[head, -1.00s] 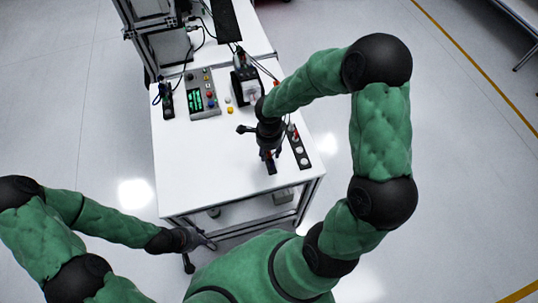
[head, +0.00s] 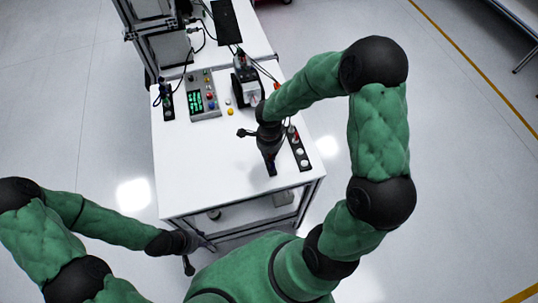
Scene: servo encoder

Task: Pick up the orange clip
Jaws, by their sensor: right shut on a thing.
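My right gripper (head: 270,164) points down over the front right of the white table (head: 195,165). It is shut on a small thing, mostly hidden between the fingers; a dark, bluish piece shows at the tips. I cannot tell whether this is the orange clip. My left gripper (head: 199,256) hangs low, off the table's front left edge. Its fingers are spread and nothing shows between them.
A dark strip with round knobs (head: 299,151) lies right beside my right gripper. A grey control box with a green display (head: 203,97) and a black device (head: 247,91) stand at the back. The table's front left is clear.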

